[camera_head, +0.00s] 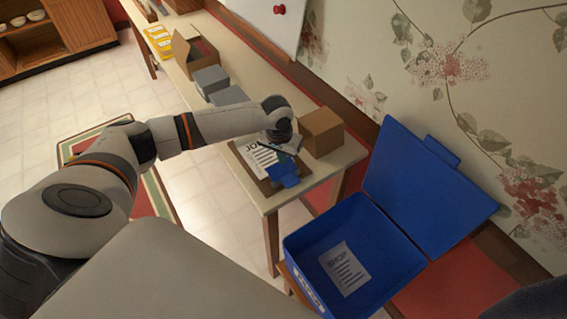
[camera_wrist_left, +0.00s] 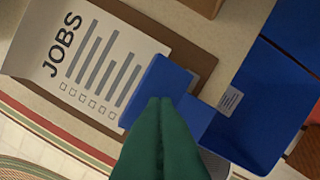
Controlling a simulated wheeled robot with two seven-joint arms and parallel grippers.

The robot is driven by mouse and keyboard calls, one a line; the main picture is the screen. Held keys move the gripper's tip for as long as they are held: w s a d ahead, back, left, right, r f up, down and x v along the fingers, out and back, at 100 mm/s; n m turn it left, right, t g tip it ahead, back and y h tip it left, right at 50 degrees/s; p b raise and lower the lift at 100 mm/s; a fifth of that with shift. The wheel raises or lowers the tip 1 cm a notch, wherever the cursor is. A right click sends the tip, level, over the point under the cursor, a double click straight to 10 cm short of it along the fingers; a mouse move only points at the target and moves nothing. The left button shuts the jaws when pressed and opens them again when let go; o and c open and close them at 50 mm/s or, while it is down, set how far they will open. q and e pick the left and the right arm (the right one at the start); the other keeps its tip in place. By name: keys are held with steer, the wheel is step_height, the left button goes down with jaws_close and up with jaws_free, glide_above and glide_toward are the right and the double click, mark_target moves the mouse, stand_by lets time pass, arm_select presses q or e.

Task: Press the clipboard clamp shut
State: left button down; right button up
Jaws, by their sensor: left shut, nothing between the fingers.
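The clipboard is a brown board (camera_head: 263,186) lying on the long table, with a white "JOBS" sheet (camera_head: 259,158) on it. Its blue clamp (camera_head: 286,178) is at the end nearest me. In the left wrist view the clamp (camera_wrist_left: 158,78) overlaps the sheet's lower edge, and the brown board (camera_wrist_left: 192,54) shows beyond it. My left gripper (camera_head: 281,158) is over the clamp end, its green fingers (camera_wrist_left: 161,101) shut with nothing between them. The fingertips overlap the clamp in the wrist view and hide part of it; I cannot tell whether they touch. My right gripper is not in view.
A brown box (camera_head: 321,132) stands beside the clipboard against the wall. A blue open-lidded bin (camera_head: 303,246) with a "SHOP" sheet stands just past the table's near end. Grey boxes (camera_head: 211,80) and an open carton (camera_head: 193,55) stand farther along the table.

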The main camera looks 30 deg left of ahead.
mark_target(283, 169)
arm_select(q)
steer(key=shift+f, duration=0.3)
stand_by(0.4)
steer(key=shift+f+b, duration=0.7)
steer(key=shift+f, duration=0.95)
stand_by(0.6)
step_height(283, 169, up, 7)
steer(key=p, duration=0.8)
steer(key=shift+r+p, duration=0.1)
steer(key=shift+p, duration=0.2)
